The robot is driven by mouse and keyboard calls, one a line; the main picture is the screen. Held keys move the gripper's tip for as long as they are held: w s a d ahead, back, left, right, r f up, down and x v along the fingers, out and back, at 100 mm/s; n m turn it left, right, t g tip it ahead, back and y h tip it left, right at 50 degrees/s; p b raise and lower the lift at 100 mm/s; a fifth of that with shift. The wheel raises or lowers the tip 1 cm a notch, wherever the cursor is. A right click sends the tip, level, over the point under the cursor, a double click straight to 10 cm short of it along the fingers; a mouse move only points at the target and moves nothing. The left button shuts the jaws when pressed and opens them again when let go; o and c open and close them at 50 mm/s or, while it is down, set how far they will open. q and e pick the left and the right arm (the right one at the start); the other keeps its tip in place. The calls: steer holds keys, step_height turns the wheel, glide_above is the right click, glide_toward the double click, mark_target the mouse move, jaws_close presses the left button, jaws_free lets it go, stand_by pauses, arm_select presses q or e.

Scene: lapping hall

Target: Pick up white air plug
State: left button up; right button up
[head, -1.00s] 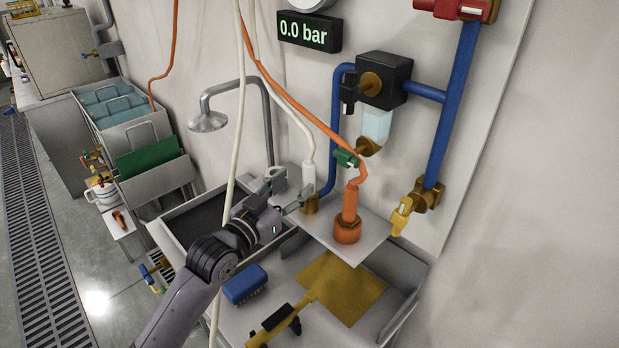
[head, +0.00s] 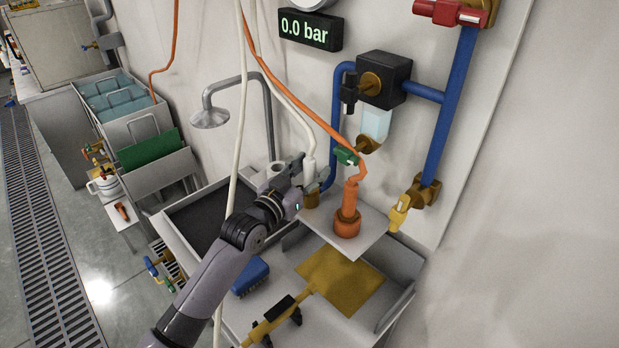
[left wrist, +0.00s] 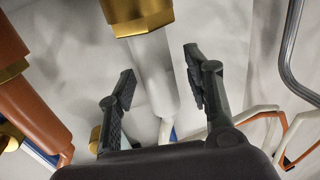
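The white air plug (head: 309,167) stands upright in a brass socket (head: 311,200) on the small shelf, with a white hose rising from its top. My left gripper (head: 310,173) is at the plug, with its fingers on either side. In the left wrist view the white plug (left wrist: 154,72) lies between the two open fingers of my gripper (left wrist: 160,80). Gaps show on both sides, so the fingers look apart from it. The brass socket (left wrist: 138,14) shows at the top of that view. My right gripper is not in view.
An orange plug (head: 348,212) with its hose stands close by to the right on the shelf (head: 362,240). A yellow valve (head: 400,213) and blue pipes are further right. A shower-like spout (head: 210,118) hangs at left. A blue brush (head: 250,276) lies below.

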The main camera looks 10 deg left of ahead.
arm_select(q)
steer(key=c, duration=0.5)
jaws_close()
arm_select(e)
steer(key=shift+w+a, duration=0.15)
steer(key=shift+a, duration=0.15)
arm_select(q)
steer(key=shift+r, duration=0.1)
